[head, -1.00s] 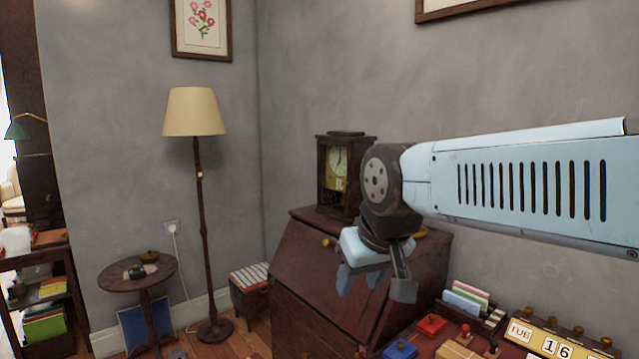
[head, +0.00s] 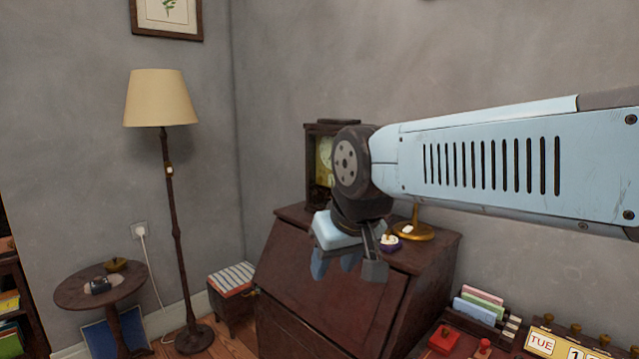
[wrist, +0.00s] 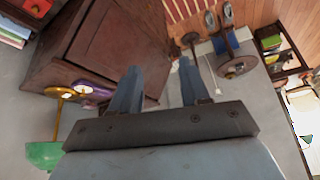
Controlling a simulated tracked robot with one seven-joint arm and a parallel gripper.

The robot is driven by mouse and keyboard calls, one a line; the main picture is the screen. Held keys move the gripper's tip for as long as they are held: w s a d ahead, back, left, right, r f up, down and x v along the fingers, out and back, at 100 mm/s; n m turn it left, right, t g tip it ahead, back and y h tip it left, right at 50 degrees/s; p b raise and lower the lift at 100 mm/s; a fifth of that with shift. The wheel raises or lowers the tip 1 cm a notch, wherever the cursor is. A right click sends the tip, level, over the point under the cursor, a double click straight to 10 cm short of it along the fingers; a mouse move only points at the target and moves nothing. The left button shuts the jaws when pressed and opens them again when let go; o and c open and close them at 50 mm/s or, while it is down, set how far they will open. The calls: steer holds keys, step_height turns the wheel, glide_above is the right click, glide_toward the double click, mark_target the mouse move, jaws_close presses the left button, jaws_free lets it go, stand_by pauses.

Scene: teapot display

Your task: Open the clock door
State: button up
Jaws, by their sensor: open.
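The clock (head: 321,160) stands on top of the dark wooden slant-front desk in the head view. It has a dark wooden case and a pale yellow face. My wrist and arm hide its right side, so I cannot tell how its door stands. My gripper (head: 346,268) is in front of the desk's slanted front, below the clock, with its fingers pointing down. In the wrist view the two blue fingers of my gripper (wrist: 158,85) are apart with nothing between them. The clock is not clearly seen in the wrist view.
The desk (head: 330,265) stands in the corner. A brass stand (head: 414,232) and a small purple-and-white item (head: 389,243) are on its top, right of my wrist. A floor lamp (head: 167,190) and a round side table (head: 100,284) stand left. A letter rack (head: 476,306) is at lower right.

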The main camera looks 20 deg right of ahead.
steer(key=w+d+f+n+g+h, duration=0.15)
steer(key=w+d+n+h, duration=0.25)
steer(key=w+d+n, duration=0.45)
steer(key=w+d+f+n+g+h, duration=0.1)
steer(key=w+d+n+g+h, duration=0.3)
steer(key=w, duration=0.8)
steer(key=w+a+r+n+t+h, duration=0.15)
steer(key=w+n+t+h, duration=0.65)
steer(key=w, duration=1.2)
steer(key=w+d+n+g+h, duration=0.1)
steer(key=w+d, duration=0.3)
steer(key=d, duration=0.8)
steer(key=shift+w+d+r+g, duration=0.15)
steer(key=shift+w+r+g, duration=0.05)
steer(key=shift+g, duration=0.25)
steer(key=shift+n, duration=0.25)
steer(key=shift+c, duration=0.2)
jaws_close()
